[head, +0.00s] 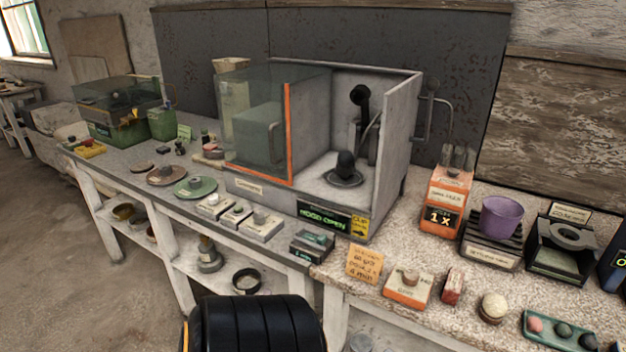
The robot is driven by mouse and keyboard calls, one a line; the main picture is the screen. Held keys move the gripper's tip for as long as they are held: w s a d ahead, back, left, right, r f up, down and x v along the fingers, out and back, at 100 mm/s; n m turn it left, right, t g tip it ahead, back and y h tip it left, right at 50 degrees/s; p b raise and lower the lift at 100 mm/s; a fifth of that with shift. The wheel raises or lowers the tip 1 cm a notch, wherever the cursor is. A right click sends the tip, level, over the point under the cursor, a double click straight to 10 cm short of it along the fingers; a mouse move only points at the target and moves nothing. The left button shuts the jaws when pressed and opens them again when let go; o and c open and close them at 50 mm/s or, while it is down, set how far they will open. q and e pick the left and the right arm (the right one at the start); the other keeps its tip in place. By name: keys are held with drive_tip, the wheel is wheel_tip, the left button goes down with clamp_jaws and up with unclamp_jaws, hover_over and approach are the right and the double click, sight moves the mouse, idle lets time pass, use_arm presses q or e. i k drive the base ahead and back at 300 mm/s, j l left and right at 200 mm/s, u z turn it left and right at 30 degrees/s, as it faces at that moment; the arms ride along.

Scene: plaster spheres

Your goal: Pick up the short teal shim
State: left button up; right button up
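A small dark box (312,246) stands at the front edge of the bench, just below the cabinet's lit sign. A small teal piece (314,237) shows at its top; it may be the short teal shim, but it is too small to tell its length or whether there is more than one. Neither of my grippers is in view. A black ribbed part, probably of my own arm, shows at the bottom centre, in front of the bench and apart from the box.
A cabinet with a glass door (262,140) and open front stands behind the box. To the right are an orange box (447,200), a purple cup (502,217) on a slatted stand, a sign card (364,264) and a teal tray (545,340) with spheres. Small white boxes (214,206) line the left front.

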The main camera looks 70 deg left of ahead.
sight(322, 240)
drive_tip(key=u, duration=2.25)
